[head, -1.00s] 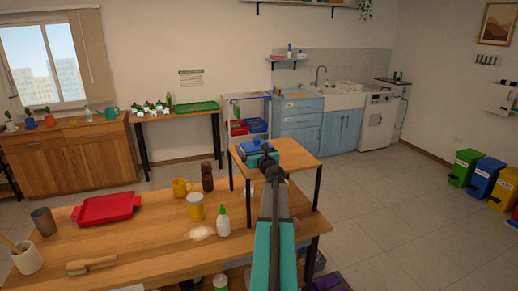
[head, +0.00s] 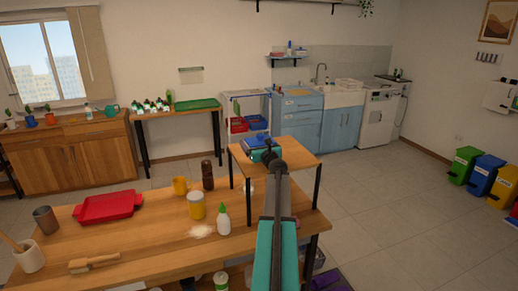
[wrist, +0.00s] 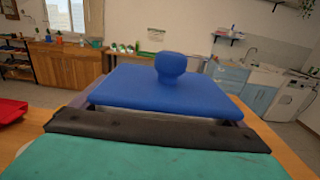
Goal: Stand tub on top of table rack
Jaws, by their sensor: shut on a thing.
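The tub (head: 257,141) is blue with a flat lid and a round knob on top. In the wrist view the lid of the tub (wrist: 170,88) fills the middle, upright and level; its body is mostly hidden. My gripper (head: 264,152) is shut on the tub at the table rack (head: 302,163), a small wooden shelf with black legs on the right end of the table. The tub is over the left part of the rack top. I cannot tell whether its base touches the wood.
The right part of the rack top is clear.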

